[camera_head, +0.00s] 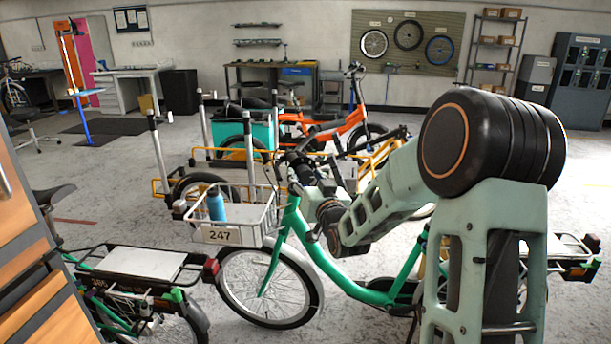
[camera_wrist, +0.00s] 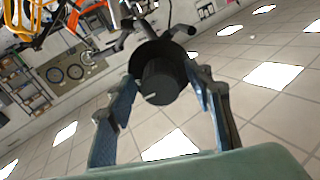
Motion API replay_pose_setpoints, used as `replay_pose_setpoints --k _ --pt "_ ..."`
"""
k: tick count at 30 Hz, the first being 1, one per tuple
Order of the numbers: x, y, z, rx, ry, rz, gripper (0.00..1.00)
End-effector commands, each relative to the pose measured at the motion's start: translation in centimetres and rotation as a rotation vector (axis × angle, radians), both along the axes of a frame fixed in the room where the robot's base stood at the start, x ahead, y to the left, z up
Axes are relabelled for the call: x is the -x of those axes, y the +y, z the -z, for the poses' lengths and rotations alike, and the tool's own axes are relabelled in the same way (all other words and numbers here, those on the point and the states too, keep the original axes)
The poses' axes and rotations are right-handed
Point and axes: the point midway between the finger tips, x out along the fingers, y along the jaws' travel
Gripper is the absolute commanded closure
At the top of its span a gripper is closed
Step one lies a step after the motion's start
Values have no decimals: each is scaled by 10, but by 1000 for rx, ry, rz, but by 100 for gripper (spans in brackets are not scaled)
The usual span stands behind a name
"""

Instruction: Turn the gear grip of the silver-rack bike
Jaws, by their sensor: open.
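A green bike (camera_head: 345,282) stands at the centre in the head view, with its handlebar by my wrist. A black round grip (camera_wrist: 166,84) with a short pale mark on its end shows in the wrist view, end-on to the camera. My gripper (camera_wrist: 162,77) is open, with one finger on each side of the grip; I cannot tell whether either finger touches it. In the head view my gripper is hard to make out against the handlebar. A pale rack (camera_head: 562,246) shows at the far right, partly behind my arm; its link to this bike is hidden.
A white basket (camera_head: 245,213) with plate 247 and a blue bottle (camera_head: 216,204) is at the bike's front. Another bike with a pale rack (camera_head: 140,264) stands at the left. An orange bike (camera_head: 345,124) and yellow-framed cargo carts stand behind. Floor is open at the back left.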

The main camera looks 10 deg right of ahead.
Motion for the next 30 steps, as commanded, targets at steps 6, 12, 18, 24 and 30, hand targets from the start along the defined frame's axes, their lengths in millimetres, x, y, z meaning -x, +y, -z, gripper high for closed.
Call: replay_pose_setpoints --k 6,12,18,24,30 --pt "-7 1 0 0 0 0 53" --pt "-7 1 0 0 0 0 55" --pt "-6 1 0 0 0 0 77" --pt "-6 1 0 0 0 0 95" --pt "-6 2 1 23 -3 -2 95"
